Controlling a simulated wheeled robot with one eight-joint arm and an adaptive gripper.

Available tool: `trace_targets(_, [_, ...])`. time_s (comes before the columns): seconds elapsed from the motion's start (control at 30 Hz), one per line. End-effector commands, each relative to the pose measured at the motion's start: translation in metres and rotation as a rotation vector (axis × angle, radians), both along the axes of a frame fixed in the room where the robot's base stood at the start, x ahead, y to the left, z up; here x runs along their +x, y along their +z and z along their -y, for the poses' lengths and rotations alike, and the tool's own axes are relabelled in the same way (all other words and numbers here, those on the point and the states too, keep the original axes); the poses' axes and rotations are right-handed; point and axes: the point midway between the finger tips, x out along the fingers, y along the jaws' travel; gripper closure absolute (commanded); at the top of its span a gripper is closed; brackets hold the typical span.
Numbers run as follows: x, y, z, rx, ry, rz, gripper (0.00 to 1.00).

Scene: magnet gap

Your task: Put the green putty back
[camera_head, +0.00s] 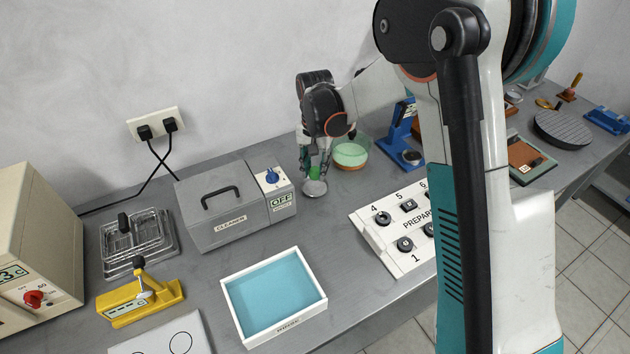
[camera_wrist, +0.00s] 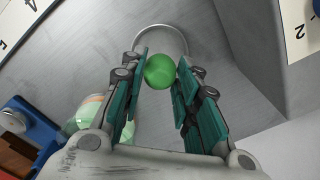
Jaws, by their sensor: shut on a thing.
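The green putty (camera_head: 314,172) is a small round ball. In the wrist view the putty (camera_wrist: 159,71) sits between the tips of both teal fingers. My gripper (camera_head: 315,167) is shut on it, pointing down at the back of the bench. A small round silver dish (camera_head: 315,188) lies just below the fingertips in the head view. Its thin rim also shows in the wrist view (camera_wrist: 161,27), beyond the putty. I cannot tell whether the putty touches the dish.
The grey cleaner box (camera_head: 222,210) stands close left of my gripper. A clear bowl with pale green contents (camera_head: 350,153) is close right, before a blue stand (camera_head: 400,135). The white numbered panel (camera_head: 372,240) and blue-floored tray (camera_head: 240,324) lie in front, with bare bench between.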

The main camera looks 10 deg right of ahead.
Motion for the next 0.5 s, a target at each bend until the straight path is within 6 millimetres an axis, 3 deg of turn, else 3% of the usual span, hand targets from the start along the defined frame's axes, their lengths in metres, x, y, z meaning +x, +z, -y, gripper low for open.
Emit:
trace_targets(0.17, [0.0,-0.011,0.0,0.0,0.0,0.0,0.9])
trace_targets(0.4, [0.0,-0.044,0.0,0.0,0.0,0.0,0.9])
trace_targets(0.5, [0.0,-0.047,0.0,0.0,0.0,0.0,0.9])
